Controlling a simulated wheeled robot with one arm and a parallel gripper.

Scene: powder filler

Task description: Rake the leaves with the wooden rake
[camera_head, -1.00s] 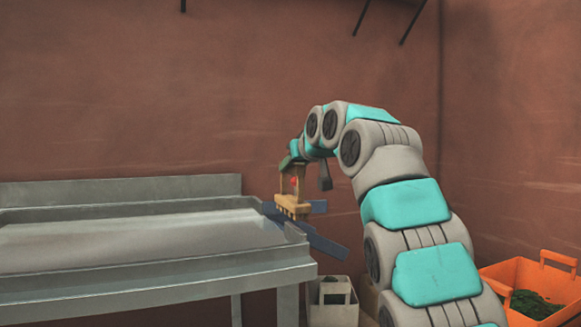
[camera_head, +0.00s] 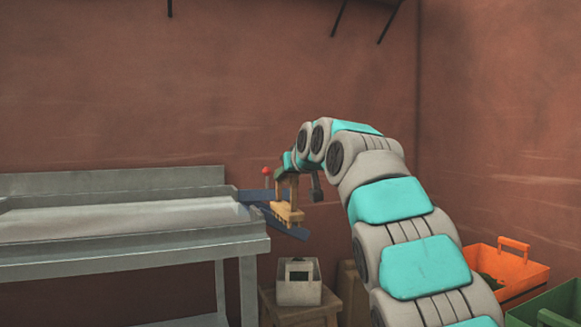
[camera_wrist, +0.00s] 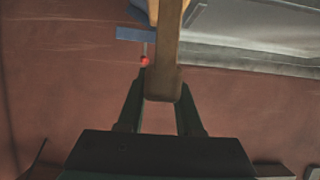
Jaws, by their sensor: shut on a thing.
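My gripper (camera_head: 286,172) is shut on the wooden rake (camera_head: 285,212), whose light wooden head hangs below it. In the wrist view, my gripper (camera_wrist: 160,103) has its two dark fingers either side of the rake's handle (camera_wrist: 164,68). The rake is in the air at the right end of the metal table (camera_head: 120,218), in front of blue bars (camera_head: 258,195) there. I cannot tell whether it touches them. A little dark green stuff, perhaps leaves, shows in the orange crate (camera_head: 520,268); most of it is hidden by my arm.
A red ball (camera_head: 267,171) on a thin stem is beside the rake. Below, a pale box (camera_head: 299,290) stands on a wooden stool (camera_head: 328,306). A green crate (camera_head: 555,305) is at the lower right. The brown wall rises behind.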

